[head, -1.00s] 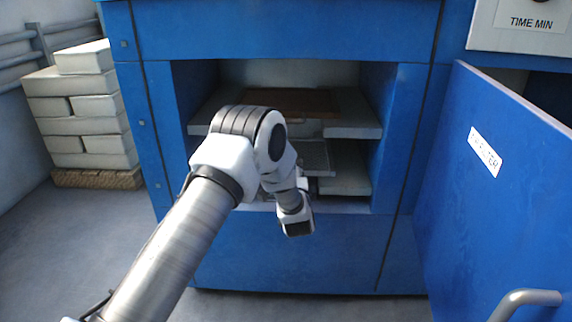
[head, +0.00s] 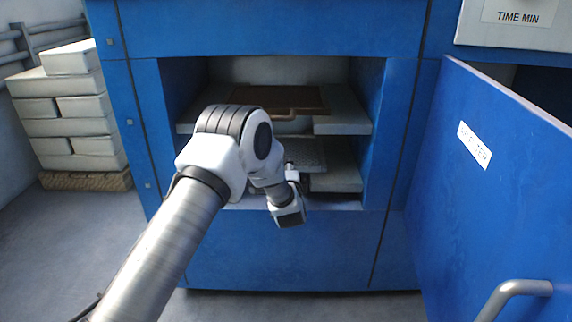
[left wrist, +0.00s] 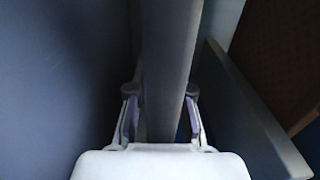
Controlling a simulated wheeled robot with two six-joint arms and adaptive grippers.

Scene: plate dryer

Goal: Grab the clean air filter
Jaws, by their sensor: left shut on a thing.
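A grey, mesh-like panel (head: 310,153), which looks like the clean air filter, lies in the lower level of the blue cabinet's opening. My left gripper (left wrist: 160,100) is in front of that level, its fingertips hidden behind my wrist in the head view. In the left wrist view its two fingers stand on either side of a long grey edge (left wrist: 168,50), closed on it. This edge appears to belong to the grey filter, though the join is hidden. A brown panel (head: 285,97) lies on the upper shelf. My right gripper is not in view.
The blue cabinet (head: 270,250) frames the opening with side walls close around it. Pale shelf ledges (head: 345,112) flank the panels. An open blue door (head: 490,200) with a metal handle (head: 515,292) stands at the right. Pale blocks (head: 70,115) are stacked at the left.

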